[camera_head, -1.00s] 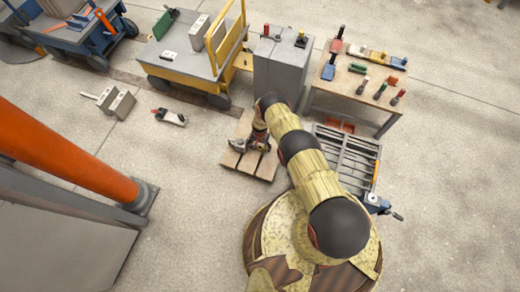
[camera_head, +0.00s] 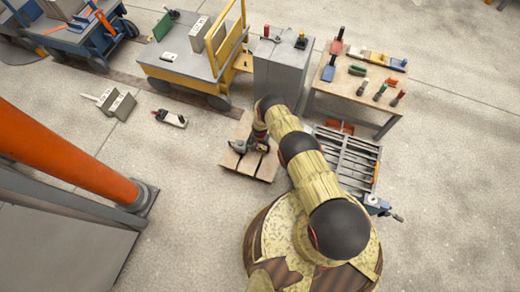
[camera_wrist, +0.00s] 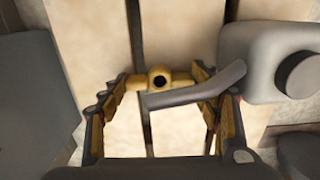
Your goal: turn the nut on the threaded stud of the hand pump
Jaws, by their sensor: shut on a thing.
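In the wrist view my gripper (camera_wrist: 160,80) has its yellow-edged fingers on both sides of a small yellow piece with a dark round centre, which looks like the nut (camera_wrist: 143,83). The jaws are shut on it. A grey bent bar (camera_wrist: 195,88) crosses just in front of it. A grey rounded body with a round knob, apparently part of the hand pump (camera_wrist: 258,48), fills the right side. The stud's thread cannot be made out. In the head view my arm reaches down over a wooden pallet (camera_head: 232,161), and the wrist largely hides the work.
A grey cabinet (camera_head: 280,77) stands just behind the pallet. A wooden workbench (camera_head: 345,88) with several tools is to its right, beside a grey slatted rack (camera_head: 350,160). A yellow-railed cart (camera_head: 185,68) is behind left.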

